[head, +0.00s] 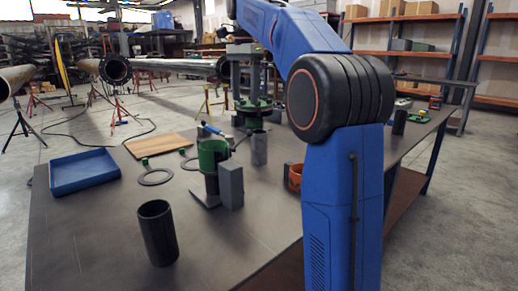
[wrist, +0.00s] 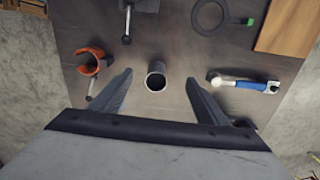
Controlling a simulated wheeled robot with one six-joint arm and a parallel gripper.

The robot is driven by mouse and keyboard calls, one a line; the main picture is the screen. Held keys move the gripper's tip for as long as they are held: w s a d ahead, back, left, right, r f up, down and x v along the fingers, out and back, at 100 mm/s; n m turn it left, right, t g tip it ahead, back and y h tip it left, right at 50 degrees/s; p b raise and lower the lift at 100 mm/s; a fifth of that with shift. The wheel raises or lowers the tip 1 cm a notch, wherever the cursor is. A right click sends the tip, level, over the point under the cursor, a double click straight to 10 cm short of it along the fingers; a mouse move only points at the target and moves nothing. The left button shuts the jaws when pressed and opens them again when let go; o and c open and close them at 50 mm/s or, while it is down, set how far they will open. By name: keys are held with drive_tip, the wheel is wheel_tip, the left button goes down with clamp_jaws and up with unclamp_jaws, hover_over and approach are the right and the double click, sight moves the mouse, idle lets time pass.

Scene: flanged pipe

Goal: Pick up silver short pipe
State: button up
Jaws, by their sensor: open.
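The silver short pipe (head: 259,147) stands upright on the dark table, grey and open at the top. In the wrist view the silver short pipe (wrist: 156,76) shows its round mouth from above, between the lines of my two fingers. My gripper (head: 243,92) hangs above the table near it, fingers pointing down. In the wrist view my gripper (wrist: 158,78) is open and empty, with a gap on both sides of the pipe. The remaining height above the pipe is hard to tell.
An orange clamp (wrist: 91,62) lies left of the pipe and a blue-handled hammer (wrist: 244,84) right. A green-and-grey fixture (head: 213,160), a dark pipe (head: 158,232), a blue tray (head: 84,172) and a wooden board (head: 160,146) also occupy the table.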

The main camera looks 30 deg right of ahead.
drive_tip(key=m, duration=0.1)
hover_over(260, 132)
wheel_tip(260, 132, down, 2)
drive_tip(key=f, duration=1.1)
drive_tip(key=shift+w+d+f, duration=0.15)
drive_tip(key=shift+w+f, duration=0.05)
drive_tip(key=shift+w, duration=0.05)
drive_tip(key=shift+w+f, duration=0.1)
drive_tip(key=shift+f, duration=2.9)
drive_tip(key=shift+c, duration=0.6)
